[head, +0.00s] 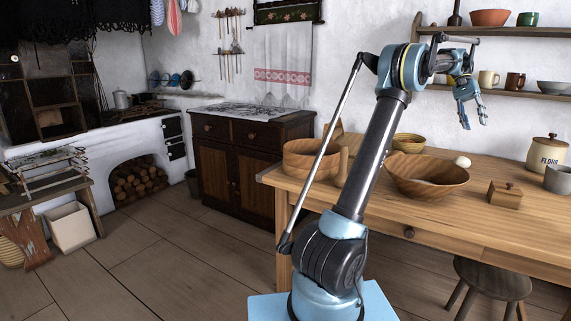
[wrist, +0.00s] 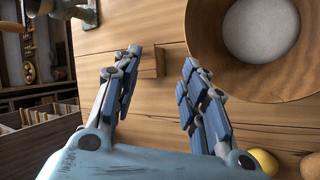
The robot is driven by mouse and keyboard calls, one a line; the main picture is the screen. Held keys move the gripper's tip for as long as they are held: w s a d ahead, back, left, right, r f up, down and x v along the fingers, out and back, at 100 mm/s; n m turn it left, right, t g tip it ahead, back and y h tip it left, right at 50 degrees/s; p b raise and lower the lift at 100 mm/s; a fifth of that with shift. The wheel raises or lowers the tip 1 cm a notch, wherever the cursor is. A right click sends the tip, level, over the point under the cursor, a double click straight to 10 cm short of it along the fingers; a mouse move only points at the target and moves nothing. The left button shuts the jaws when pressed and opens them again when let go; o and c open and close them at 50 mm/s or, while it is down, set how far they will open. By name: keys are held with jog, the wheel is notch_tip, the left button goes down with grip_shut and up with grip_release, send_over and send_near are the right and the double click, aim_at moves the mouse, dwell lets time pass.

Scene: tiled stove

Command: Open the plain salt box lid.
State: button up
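A small wooden box (head: 505,195) with a small knob on top stands on the table near its front edge, right of the large wooden bowl. It looks like the plain salt box, and its lid looks shut. My gripper (head: 470,102) is in the air above the table, pointing down, up and left of the box in the head view. In the wrist view my gripper (wrist: 160,88) has its fingers spread with nothing between them.
The table (head: 400,215) bears a large wooden bowl (head: 427,178), a round wooden tub (head: 300,158), a flour canister (head: 546,152) and a grey mug (head: 558,180). A shelf with crockery hangs behind my gripper. A stool (head: 492,275) stands in front. A lemon (wrist: 263,162) shows in the wrist view.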

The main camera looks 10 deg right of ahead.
jog(key=w+a+n+t+h, duration=0.1)
jog(key=w+a+n+t, duration=0.15)
jog(key=a, duration=1.35)
jog(key=w+a+n+t+h, duration=0.1)
jog(key=w+a+n, duration=0.15)
jog(key=a, duration=1.45)
jog(key=s+a+f+n+t, duration=0.15)
jog(key=s+a+f, duration=0.25)
jog(key=a, duration=0.4)
jog(key=s+a+f+n+t, duration=0.1)
jog(key=s+a+f+n, duration=0.1)
jog(key=s+a+f, duration=0.45)
jog(key=s+a+f+n+t, duration=0.1)
jog(key=a+f, duration=0.2)
jog(key=a, duration=0.6)
jog(key=s+a+f+n+t+y, duration=0.1)
jog(key=s+a+f, duration=0.4)
jog(key=f, duration=0.2)
jog(key=s+a+f+n, duration=0.2)
jog(key=s+a+f, duration=0.2)
jog(key=f, duration=0.4)
jog(key=shift+s+a+f+t+y, duration=0.2)
jog(key=shift+s+a+t+y, duration=0.2)
jog(key=shift+s, duration=0.25)
jog(key=shift+w+r, duration=0.1)
